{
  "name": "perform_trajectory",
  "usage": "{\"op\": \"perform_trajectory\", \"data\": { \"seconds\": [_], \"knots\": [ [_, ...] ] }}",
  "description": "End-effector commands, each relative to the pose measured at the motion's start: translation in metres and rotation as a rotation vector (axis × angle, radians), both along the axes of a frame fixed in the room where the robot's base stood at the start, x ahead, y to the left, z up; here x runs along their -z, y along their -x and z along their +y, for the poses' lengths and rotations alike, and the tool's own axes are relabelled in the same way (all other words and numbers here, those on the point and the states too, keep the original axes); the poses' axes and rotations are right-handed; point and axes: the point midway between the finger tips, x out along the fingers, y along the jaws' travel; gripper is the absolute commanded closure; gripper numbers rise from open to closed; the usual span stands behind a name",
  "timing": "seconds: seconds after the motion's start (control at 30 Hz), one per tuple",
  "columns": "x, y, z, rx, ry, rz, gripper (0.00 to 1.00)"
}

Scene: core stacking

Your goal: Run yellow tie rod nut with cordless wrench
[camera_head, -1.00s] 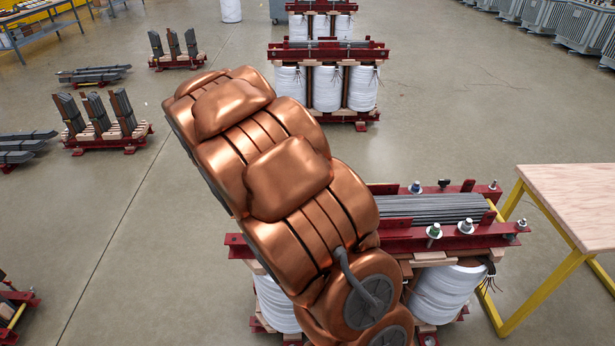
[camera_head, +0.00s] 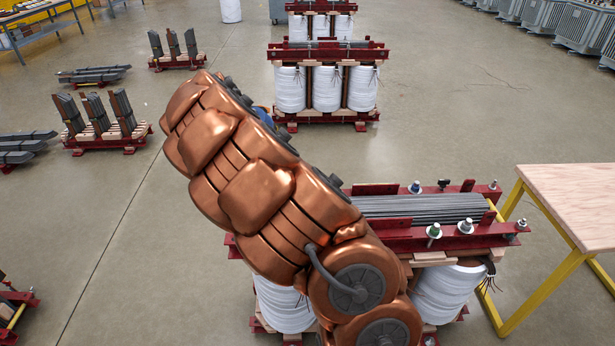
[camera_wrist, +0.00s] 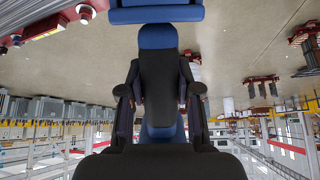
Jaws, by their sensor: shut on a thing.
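My gripper (camera_wrist: 160,92) is shut on the cordless wrench (camera_wrist: 157,36), a blue and black tool that fills the middle of the wrist view. A bit of blue (camera_head: 263,115), probably the same wrench, shows behind my copper arm in the head view. The core assembly (camera_head: 465,240) stands right of my arm, with red clamps, grey laminations and white coils. Its tie rod nuts include one with a blue top (camera_head: 416,187) and one with a green top (camera_head: 434,231). I cannot make out a yellow nut; my arm hides the left part of the core.
A wooden-topped table (camera_head: 580,195) with yellow legs stands close to the right of the core. Another coil assembly (camera_head: 325,85) stands behind. Small lamination racks (camera_head: 105,135) stand at the left. Open floor (camera_head: 110,220) lies left of my arm.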

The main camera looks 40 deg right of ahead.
Motion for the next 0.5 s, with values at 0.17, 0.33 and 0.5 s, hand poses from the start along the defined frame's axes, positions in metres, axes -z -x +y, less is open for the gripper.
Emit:
{"op": "perform_trajectory", "data": {
  "seconds": [0.17,0.33,0.5],
  "knots": [
    [0.004,0.015,-0.015,0.15,-0.09,0.054,1.0],
    [0.008,0.034,-0.028,0.313,-0.194,0.101,1.0],
    [0.014,0.058,-0.041,0.507,-0.328,0.139,1.0]
  ]
}}
